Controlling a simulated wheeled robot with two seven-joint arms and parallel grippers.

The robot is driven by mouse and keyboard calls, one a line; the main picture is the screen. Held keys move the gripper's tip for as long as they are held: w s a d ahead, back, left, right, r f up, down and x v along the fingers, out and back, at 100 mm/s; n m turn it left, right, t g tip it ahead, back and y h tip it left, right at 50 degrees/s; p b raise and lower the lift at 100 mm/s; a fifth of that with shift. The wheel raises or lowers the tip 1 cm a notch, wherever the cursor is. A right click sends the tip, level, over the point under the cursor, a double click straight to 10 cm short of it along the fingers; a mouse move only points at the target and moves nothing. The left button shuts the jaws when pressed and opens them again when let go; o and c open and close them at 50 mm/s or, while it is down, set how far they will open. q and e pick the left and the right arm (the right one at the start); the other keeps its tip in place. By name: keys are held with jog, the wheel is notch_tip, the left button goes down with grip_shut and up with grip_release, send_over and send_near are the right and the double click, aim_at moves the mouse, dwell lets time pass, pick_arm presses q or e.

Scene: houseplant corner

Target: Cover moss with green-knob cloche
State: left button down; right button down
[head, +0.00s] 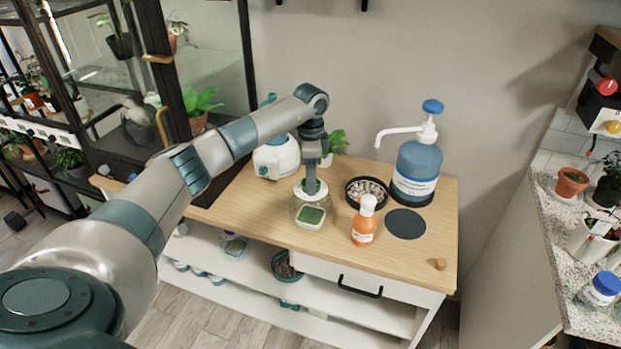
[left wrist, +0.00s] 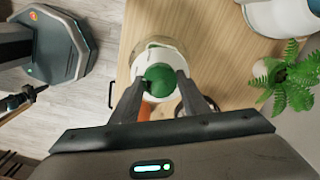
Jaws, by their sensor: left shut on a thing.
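The cloche (head: 301,214) is clear glass with a pale top and a green knob (left wrist: 160,79). It is upright at the wooden worktop's front-left part. My left gripper (head: 311,191) points down and is shut on the green knob, with one finger on each side in the left wrist view (left wrist: 158,90). A green, moss-like patch (head: 311,215) with a pale edge shows at the cloche's lower front; I cannot tell whether it is inside the glass or whether the cloche's rim touches the worktop. My right gripper is not in view.
An orange bottle (head: 364,224) stands close to the right, with a dark bowl of pebbles (head: 366,188) behind it. A blue pump bottle (head: 416,172), a flat dark round mat (head: 405,224), a white sprayer (head: 275,157) and a fern (left wrist: 293,78) are also on the worktop (head: 340,258).

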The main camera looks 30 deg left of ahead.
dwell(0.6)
pick_arm(q)
jog(key=c, duration=0.9)
grip_release()
jog(key=shift+c, duration=0.2)
jog(key=shift+f, duration=0.1)
